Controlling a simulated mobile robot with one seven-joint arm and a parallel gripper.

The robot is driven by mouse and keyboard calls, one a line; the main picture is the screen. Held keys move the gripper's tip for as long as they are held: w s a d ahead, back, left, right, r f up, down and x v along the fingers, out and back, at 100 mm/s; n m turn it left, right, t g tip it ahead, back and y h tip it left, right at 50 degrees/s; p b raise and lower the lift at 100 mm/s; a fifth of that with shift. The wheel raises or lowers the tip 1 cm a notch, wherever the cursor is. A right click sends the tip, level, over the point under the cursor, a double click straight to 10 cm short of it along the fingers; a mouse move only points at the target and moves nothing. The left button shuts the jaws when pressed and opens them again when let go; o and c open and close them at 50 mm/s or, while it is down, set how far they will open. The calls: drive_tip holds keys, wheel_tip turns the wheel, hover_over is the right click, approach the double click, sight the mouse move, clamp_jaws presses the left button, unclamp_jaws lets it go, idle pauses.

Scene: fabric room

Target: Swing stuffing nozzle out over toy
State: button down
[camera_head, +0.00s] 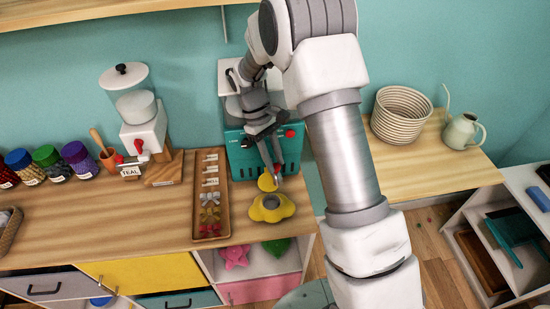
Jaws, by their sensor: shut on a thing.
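The teal stuffing machine (292,150) stands on the wooden counter against the wall, with a red knob (290,133) on its front. The toy (284,211) is a yellow, lobed plush piece with a dark round opening, lying on the counter in front of the machine. My gripper (272,174) reaches down in front of the machine, its fingertips at a small yellow round piece (266,183), which looks like the nozzle end. The jaws are closed on it. This piece is just behind the toy's opening; whether it touches the toy is unclear. My gripper hides part of the machine's front.
A wooden tray (211,230) of small parts lies left of the toy. Further left are a dispenser (143,125) and jars (80,160). A basket (401,114) and watering can (462,132) stand right. The counter's front edge is close to the toy.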

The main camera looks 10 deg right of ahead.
sight(277, 164)
drive_tip(key=shift+w+r, duration=0.1)
drive_tip(key=c, duration=0.9)
unclamp_jaws()
drive_tip(key=r, duration=0.2)
drive_tip(key=d+r, duration=0.1)
drive_tip(key=r, duration=0.1)
drive_tip(key=shift+s+r+b, duration=0.2)
drive_tip(key=shift+r+b, duration=0.05)
drive_tip(key=shift+b, duration=0.1)
drive_tip(key=s+d+r+b, duration=0.1)
drive_tip(key=s+d+r, duration=0.3)
drive_tip(key=d, duration=0.5)
wheel_tip(277, 164, up, 2)
drive_tip(key=shift+s+d+r, duration=0.2)
drive_tip(key=shift+s+d, duration=0.1)
drive_tip(key=shift+d, duration=0.05)
